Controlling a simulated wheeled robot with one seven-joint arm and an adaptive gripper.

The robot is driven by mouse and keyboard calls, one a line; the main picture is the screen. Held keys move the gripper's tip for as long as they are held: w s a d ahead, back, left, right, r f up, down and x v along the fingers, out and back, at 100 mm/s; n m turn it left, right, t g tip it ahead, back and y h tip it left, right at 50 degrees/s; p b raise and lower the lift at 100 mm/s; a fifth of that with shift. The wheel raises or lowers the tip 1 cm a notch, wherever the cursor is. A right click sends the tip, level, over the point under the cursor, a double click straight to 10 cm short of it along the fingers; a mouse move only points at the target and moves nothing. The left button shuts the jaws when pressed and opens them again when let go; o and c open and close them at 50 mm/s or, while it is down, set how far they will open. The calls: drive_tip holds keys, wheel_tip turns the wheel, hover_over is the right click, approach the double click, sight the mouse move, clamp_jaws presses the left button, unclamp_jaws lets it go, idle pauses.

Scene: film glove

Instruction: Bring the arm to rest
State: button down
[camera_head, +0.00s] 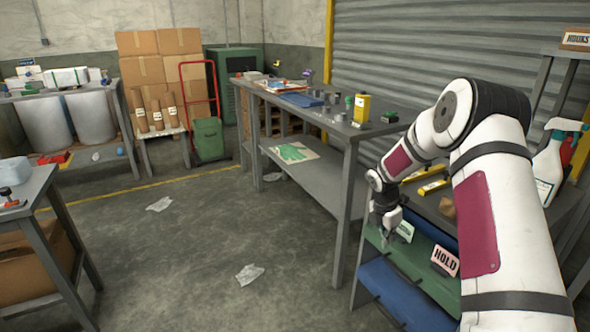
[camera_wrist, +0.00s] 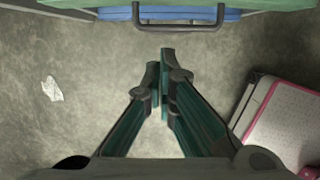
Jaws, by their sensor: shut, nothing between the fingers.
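My arm, white with dark red panels, reaches in from the right of the head view and bends down at its elbow. My gripper (camera_head: 388,232) hangs in front of the bench on the right, near the green drawer front. In the wrist view my gripper (camera_wrist: 162,90) has its two fingers together, with nothing between them, over bare floor. A blue drawer front with a dark handle (camera_wrist: 180,24) lies beyond the fingertips at the top of the wrist view.
A spray bottle (camera_head: 552,160) stands at the right. The grey workbench (camera_head: 340,128) is behind.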

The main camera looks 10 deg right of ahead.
drive_tip(key=s+a+r+m, duration=0.55)
drive_tip(key=s+r, duration=0.25)
drive_tip(key=r, duration=0.4)
drive_tip(key=s+a+r+m, duration=0.4)
drive_tip(key=s+a+r, duration=0.25)
drive_tip(key=r, duration=0.55)
drive_tip(key=s+a+r+m+y, duration=0.1)
drive_tip(key=s+a+m, duration=0.3)
drive_tip(key=s, duration=0.6)
drive_tip(key=s+a+r+m+y, duration=0.1)
drive_tip(key=s+a+m, duration=0.25)
drive_tip(key=s, duration=0.65)
drive_tip(key=s+a+r+m+y, duration=0.15)
drive_tip(key=s+a+m, duration=0.25)
drive_tip(key=s, duration=0.6)
wheel_tip(320, 180, up, 18)
drive_tip(key=t+p, duration=0.3)
drive_tip(key=p, duration=1.3)
drive_tip(key=shift+s+d+h, duration=0.15)
drive_tip(key=shift+h, duration=0.3)
drive_tip(key=shift+r, duration=0.1)
